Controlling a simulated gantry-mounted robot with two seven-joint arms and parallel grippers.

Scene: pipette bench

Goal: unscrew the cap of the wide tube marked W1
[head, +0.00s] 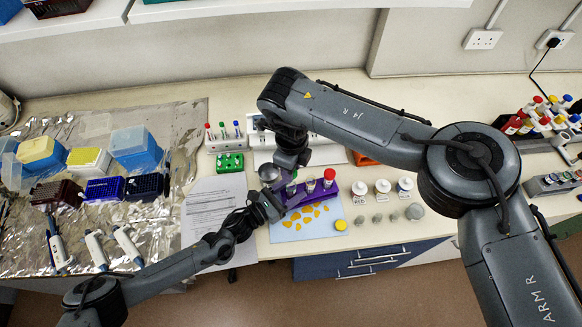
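A purple rack (322,191) stands near the front of the bench with several capped tubes in it. The W1 mark is too small to read, so I cannot tell which tube is W1. My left gripper (279,204) is at the rack's left end. My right gripper (287,178) points down just above it, close to the left end of the rack. The arms cover the fingertips and part of the rack, so neither grip is clear.
A pale blue mat (325,229) with orange pieces and a yellow disc (340,225) lies before the rack. White pots (383,188) stand to the right. A green rack (230,162) and a paper sheet (205,205) lie to the left. The bench's front edge is close.

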